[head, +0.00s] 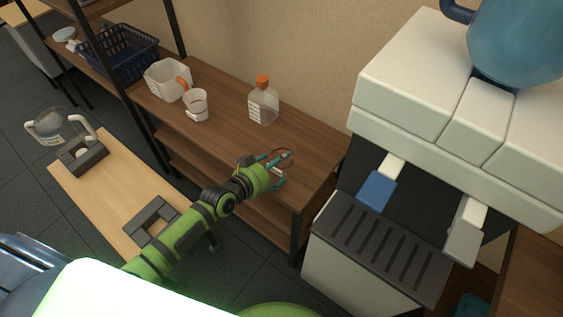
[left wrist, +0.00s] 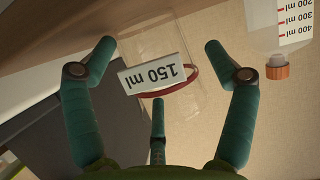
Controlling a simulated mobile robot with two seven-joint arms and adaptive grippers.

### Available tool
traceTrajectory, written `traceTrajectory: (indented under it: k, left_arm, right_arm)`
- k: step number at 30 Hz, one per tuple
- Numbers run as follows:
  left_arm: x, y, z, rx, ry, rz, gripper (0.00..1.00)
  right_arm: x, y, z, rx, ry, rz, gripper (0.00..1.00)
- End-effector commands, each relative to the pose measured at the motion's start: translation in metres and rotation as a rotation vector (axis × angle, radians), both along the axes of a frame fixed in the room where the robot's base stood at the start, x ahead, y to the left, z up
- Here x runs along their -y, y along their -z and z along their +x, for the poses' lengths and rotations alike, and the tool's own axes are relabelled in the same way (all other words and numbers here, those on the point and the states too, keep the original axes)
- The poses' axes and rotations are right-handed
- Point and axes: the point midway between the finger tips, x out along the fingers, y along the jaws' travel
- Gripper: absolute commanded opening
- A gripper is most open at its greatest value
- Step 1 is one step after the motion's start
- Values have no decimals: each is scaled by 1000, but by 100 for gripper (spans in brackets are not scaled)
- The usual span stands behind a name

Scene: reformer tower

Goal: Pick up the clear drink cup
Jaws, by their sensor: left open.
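The clear drink cup (left wrist: 158,73) is transparent, with a white "150 ml" label and a dark red ring around it. In the left wrist view it stands between the fingers of my left gripper (left wrist: 160,80), which are open and spread on both sides of it. I cannot tell whether any finger touches it. In the head view my left gripper (head: 278,170) is at the right end of the wooden shelf top. There the cup (head: 284,155) shows only faintly, partly hidden by the fingers. My right gripper is out of view.
On the shelf top (head: 225,127) stand a clear bottle with an orange cap (head: 263,104), a measuring cup (head: 196,106) and a larger jug (head: 166,81). A blue basket (head: 125,52) is further left. A white machine (head: 425,100) stands close on the right.

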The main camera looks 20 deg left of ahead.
Motion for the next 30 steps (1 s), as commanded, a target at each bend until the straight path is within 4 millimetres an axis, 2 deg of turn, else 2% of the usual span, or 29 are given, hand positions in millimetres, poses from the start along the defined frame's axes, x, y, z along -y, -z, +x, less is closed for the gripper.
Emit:
traceTrajectory:
  k: [3, 6, 8, 20, 23, 30]
  left_arm:
    - [0, 0, 0, 0, 0, 0, 85]
    - [0, 0, 0, 0, 0, 0, 47]
    - [0, 0, 0, 0, 0, 0, 34]
    - [0, -3, 0, 1, 0, 0, 32]
    - [0, -13, 0, 1, 0, -2, 32]
    - [0, -62, 0, 4, 0, -1, 32]
  right_arm:
    - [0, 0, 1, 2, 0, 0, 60]
    - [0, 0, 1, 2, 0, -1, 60]
    - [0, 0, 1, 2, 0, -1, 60]
    - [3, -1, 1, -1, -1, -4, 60]
    - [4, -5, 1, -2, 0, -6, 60]
    - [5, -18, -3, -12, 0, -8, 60]
